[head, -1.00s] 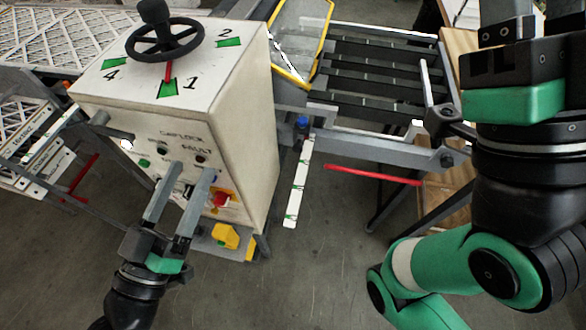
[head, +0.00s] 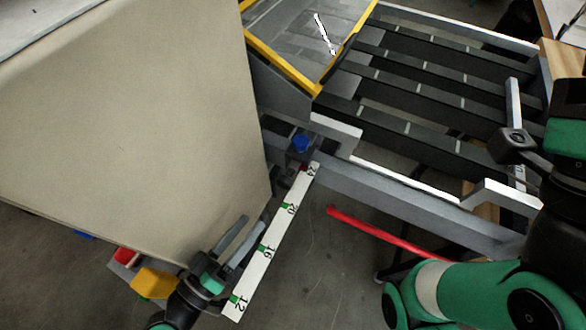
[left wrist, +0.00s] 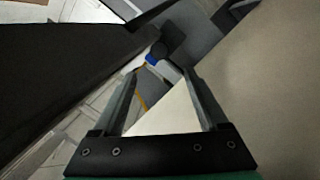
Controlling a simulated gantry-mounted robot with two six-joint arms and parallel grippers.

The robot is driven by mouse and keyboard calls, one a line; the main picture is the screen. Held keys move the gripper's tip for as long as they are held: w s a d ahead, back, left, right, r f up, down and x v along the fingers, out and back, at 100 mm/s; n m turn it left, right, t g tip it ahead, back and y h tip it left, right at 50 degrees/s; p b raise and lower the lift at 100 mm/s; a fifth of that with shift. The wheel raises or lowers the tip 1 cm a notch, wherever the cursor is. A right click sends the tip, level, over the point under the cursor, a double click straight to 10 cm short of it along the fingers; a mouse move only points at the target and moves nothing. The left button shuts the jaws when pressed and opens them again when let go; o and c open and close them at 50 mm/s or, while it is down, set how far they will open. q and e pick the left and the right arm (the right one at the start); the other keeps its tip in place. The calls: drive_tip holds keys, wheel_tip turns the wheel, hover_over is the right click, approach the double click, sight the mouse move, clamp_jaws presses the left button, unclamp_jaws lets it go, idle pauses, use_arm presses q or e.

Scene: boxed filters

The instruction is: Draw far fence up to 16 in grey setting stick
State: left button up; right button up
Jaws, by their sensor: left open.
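A white scale strip (head: 268,245) with green marks and the numbers 12, 16, 20 and 24 slants beside the beige cabinet in the head view. A blue knob (head: 300,142) on a dark block (head: 298,155) sits just past its 24 end; I cannot tell if this block is the far fence. My left gripper (head: 252,222) is open beside the strip, near the 16 mark, its fingers pointing toward the knob end. In the left wrist view the open fingers (left wrist: 160,72) frame a pale surface, and the blue knob (left wrist: 156,52) shows beyond the tips.
The beige cabinet (head: 130,120) fills the left. A slatted rack (head: 420,80) with a grey front rail (head: 400,195) stands at the upper right. A red bar (head: 380,232) runs below the rail. My right arm occupies the right edge. Floor shows right of the strip.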

sight(282, 185)
use_arm(q)
drive_tip(key=x, duration=1.1)
drive_tip(key=shift+b, duration=0.4)
drive_tip(key=shift+a, duration=0.1)
clamp_jaws()
idle(0.8)
